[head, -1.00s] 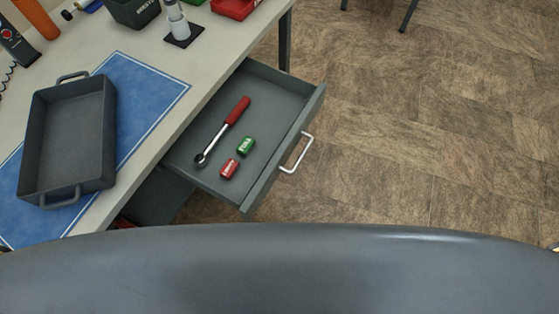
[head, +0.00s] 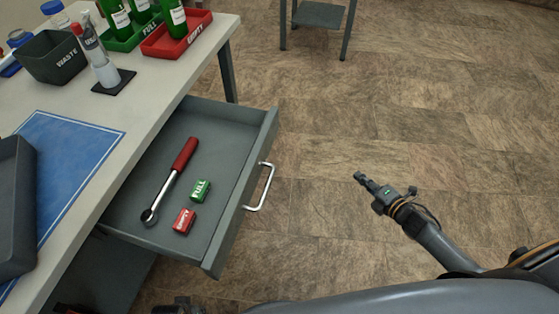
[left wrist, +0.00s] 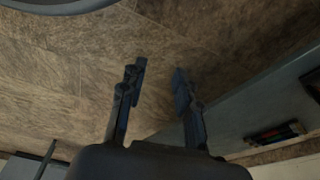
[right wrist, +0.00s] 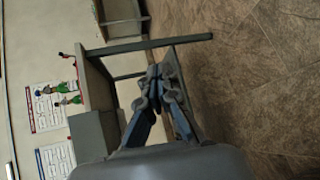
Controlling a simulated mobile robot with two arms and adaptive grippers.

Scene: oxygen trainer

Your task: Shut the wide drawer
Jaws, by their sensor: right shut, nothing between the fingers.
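The wide grey drawer (head: 222,140) is pulled well out from under the bench in the head view. Its silver bar handle (head: 262,188) is on the front panel. Inside lie a red-handled ratchet wrench (head: 172,180), a green FULL tag (head: 200,190) and a red EMPTY tag (head: 184,221). My right gripper (head: 362,179) is to the right of the handle, apart from it, over open floor. It is shut and empty, and its fingertips meet in the right wrist view (right wrist: 160,72). My left gripper (left wrist: 160,75) is open and empty in the left wrist view.
The bench top (head: 150,95) carries a grey tray (head: 15,215) on a blue mat (head: 75,165), a WASTE bin (head: 55,62), and green and red trays (head: 165,45) with bottles. A small table (head: 320,15) stands at the back. The floor right of the drawer is clear.

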